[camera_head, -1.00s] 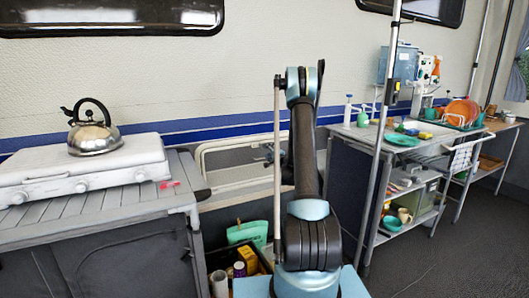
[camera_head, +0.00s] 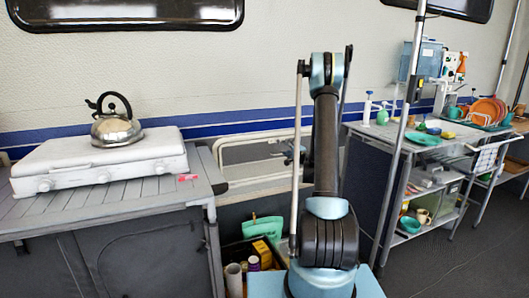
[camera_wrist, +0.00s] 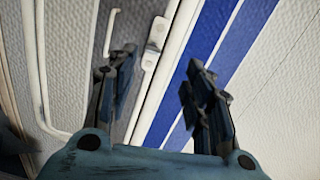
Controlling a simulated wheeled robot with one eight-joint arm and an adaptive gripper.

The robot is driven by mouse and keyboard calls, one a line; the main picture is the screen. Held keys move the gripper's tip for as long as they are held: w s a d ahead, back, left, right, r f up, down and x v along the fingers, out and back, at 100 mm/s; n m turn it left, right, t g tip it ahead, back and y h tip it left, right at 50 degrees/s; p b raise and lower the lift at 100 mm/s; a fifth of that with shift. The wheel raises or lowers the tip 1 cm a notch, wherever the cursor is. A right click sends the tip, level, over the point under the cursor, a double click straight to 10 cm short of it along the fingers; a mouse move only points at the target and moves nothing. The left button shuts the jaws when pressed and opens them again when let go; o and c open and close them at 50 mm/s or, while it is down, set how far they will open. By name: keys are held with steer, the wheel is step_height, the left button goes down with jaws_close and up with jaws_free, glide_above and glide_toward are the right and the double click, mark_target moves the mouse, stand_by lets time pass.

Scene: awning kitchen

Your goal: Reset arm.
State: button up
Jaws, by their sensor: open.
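My gripper (camera_wrist: 158,85) shows in the wrist view with its two dark fingers spread apart and nothing between them. Behind the fingers are the blue-striped caravan wall and a white frame with a small latch. In the head view my arm rises in the middle, in front of the wall; the gripper itself is mostly hidden behind the arm links there.
A steel kettle (camera_head: 117,127) stands on a white stove (camera_head: 60,170) on the slatted table (camera_head: 130,195) at left. A crate with bottles sits low behind my base. At right is a sink counter (camera_head: 455,138) with dishes, beside a pole (camera_head: 397,150). Dark floor (camera_head: 470,265) is clear at right.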

steer(key=s+a+r+n+g+y, duration=0.2)
steer(key=s+a+r+n+g, duration=0.25)
steer(key=s+a+r, duration=0.45)
steer(key=s+a+n+g+h, duration=0.1)
steer(key=s+a+n+g, duration=0.2)
steer(key=s, duration=1.2)
steer(key=s+d+f+n+g+h, duration=0.1)
steer(key=s+d+f+g+h, duration=0.1)
steer(key=s, duration=1)
steer(key=s+d+f+n+g+h, duration=0.2)
steer(key=s+d+f, duration=0.2)
steer(key=s, duration=0.8)
steer(key=s+d+f+n+g+h, duration=0.2)
steer(key=s+d+f+g+h, duration=0.1)
steer(key=s, duration=0.9)
steer(key=shift+f, duration=0.15)
steer(key=shift+s+d+n, duration=0.1)
steer(key=shift+n, duration=0.15)
